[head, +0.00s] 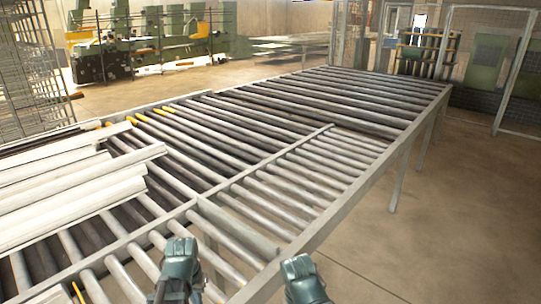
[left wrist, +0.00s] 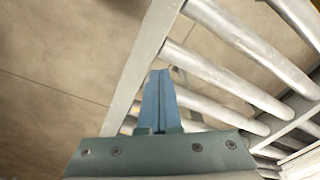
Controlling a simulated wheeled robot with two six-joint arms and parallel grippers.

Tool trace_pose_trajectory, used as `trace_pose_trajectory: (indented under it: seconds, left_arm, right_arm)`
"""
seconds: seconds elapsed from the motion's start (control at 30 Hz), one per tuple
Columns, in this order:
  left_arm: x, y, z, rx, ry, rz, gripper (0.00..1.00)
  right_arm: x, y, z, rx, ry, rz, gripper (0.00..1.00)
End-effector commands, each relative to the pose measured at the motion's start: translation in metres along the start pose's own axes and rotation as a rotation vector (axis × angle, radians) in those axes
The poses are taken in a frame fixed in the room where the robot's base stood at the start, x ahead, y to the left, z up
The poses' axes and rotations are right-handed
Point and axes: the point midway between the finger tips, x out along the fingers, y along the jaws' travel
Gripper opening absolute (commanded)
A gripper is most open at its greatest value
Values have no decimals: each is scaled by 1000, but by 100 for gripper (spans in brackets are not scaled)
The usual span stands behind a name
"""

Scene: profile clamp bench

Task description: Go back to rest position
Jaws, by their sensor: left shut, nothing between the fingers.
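My left gripper (left wrist: 156,78) points away from the camera in the left wrist view. Its two blue fingers are pressed together with nothing between them. Beyond its tips are the grey side rail (left wrist: 146,50) of a roller table and bare floor. In the head view the dark teal end of my left arm shows at the bottom, in front of the rollers. The teal end of my right arm shows at the bottom, right of the left one, by the table's near edge. The right fingers are hidden, so I cannot tell their state.
The roller table (head: 318,222) runs away from me. Long pale profiles (head: 75,190) lie on its left part. A wire rack (head: 30,70) stands at the far left, green machines (head: 100,55) at the back. The floor (head: 440,220) on the right is clear.

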Motion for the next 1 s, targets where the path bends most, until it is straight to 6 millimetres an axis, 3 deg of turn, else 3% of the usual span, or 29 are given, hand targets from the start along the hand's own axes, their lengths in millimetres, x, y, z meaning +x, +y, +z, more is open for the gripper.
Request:
trace_pose_trajectory:
  seconds: [0.03,0.23,0.3,0.47,0.73,0.83,1.0]
  left_arm:
    - [0,17,-2,-12,3,2,0]
    - [-1,73,-5,-91,12,8,0]
    - [24,81,-1,-64,0,2,0]
    - [56,105,9,4,-25,-14,0]
    - [122,154,34,146,-73,-51,0]
    - [140,168,42,190,-88,-64,0]
    - [152,181,51,231,-101,-79,0]
  right_arm:
    - [0,0,0,0,0,0,0]
    - [0,0,0,0,0,0,0]
    - [25,-2,-2,-1,0,0,0]
    - [58,-5,-4,-3,1,1,0]
    - [126,-11,-8,-7,2,2,0]
    - [144,-13,-9,-8,2,3,0]
    - [157,-14,-10,-10,2,3,0]
